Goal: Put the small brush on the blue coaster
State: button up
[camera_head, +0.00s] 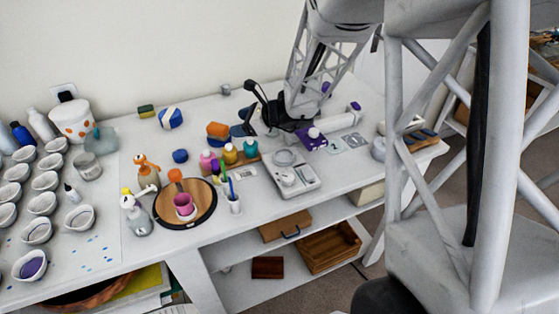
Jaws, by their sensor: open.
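My gripper (250,108) is black and hangs over the back middle of the white table, its jaws open, with nothing seen between them. A dark blue, flat-looking piece (238,131) lies just below and left of it and may be the blue coaster; the gripper partly hides it. A white cup (234,204) at the front middle holds thin upright sticks (231,185), blue and green, that may be brushes. The small brush cannot be made out for certain.
A round wooden board (201,210) with a pink cup (184,207) stands at the front. Coloured bottles (230,154) stand behind it, and a grey scale (296,181) is to the right. Several white cups (41,203) fill the left.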

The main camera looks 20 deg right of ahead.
jog(key=s+a+r+n+g+h, duration=0.1)
jog(key=s+a+r+n+g, duration=0.25)
jog(key=s+n, duration=0.4)
jog(key=s+a+r+n+g+h, duration=0.1)
jog(key=s+a+r+n+g, duration=0.3)
jog(key=s, duration=0.6)
jog(key=s+d+r+n+h, duration=0.1)
jog(key=s+d+n+h, duration=0.1)
jog(key=s+n, duration=0.2)
jog(key=s+d+r+n+t+h, duration=0.1)
jog(key=s+r+n+h, duration=0.1)
jog(key=s, duration=0.5)
jog(key=s+d+r+n+h, duration=0.2)
jog(key=s+n+h, duration=0.2)
jog(key=s+n, duration=0.2)
jog(key=shift+s+d+n+t, duration=0.35)
jog(key=shift+n, duration=0.1)
